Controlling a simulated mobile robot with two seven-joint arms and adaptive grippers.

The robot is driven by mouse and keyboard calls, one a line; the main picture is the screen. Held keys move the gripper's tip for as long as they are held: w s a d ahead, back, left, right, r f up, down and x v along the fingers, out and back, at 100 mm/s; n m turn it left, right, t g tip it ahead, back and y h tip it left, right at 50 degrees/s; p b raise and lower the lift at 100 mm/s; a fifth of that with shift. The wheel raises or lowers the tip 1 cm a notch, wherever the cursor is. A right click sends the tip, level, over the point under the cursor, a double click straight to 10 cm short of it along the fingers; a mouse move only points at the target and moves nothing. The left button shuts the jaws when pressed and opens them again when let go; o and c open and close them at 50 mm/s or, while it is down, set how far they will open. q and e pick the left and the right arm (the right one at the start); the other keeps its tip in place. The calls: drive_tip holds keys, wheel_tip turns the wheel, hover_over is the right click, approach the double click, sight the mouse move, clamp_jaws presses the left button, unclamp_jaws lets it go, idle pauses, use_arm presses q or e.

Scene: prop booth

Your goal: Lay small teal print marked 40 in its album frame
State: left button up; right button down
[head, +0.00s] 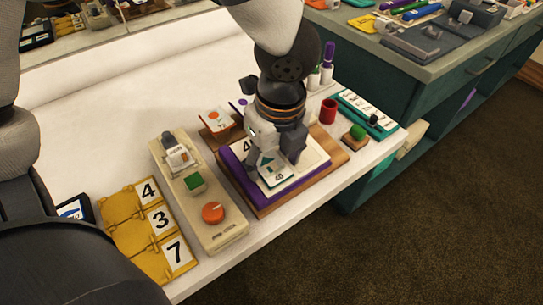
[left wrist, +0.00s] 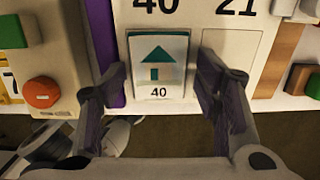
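The small print (head: 275,173) is a pale card with a teal house and the number 40. It also shows in the left wrist view (left wrist: 158,66), face up over the frame below the page's printed 40. The open album has a white page (left wrist: 228,50), a purple cover (head: 233,172) and a second outlined frame under 21. My left gripper (head: 276,160) points down over the album. In the left wrist view its fingers (left wrist: 164,75) stand apart on either side of the print, with gaps showing. Whether the print lies fully flat is hard to tell. My right gripper is not in view.
The album rests on a wooden board (head: 262,211). Left of it are a beige panel with an orange knob (head: 213,212) and a yellow number rack (head: 123,222). A red cup (head: 328,111) and a green-topped block (head: 356,133) stand right. The white table's front edge is close.

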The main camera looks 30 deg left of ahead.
use_arm(q)
wheel_tip(320, 180, up, 12)
drive_tip(key=d, duration=0.1)
drive_tip(key=shift+s+d, duration=0.25)
drive_tip(key=shift+s, duration=0.2)
drive_tip(key=shift+f, duration=0.1)
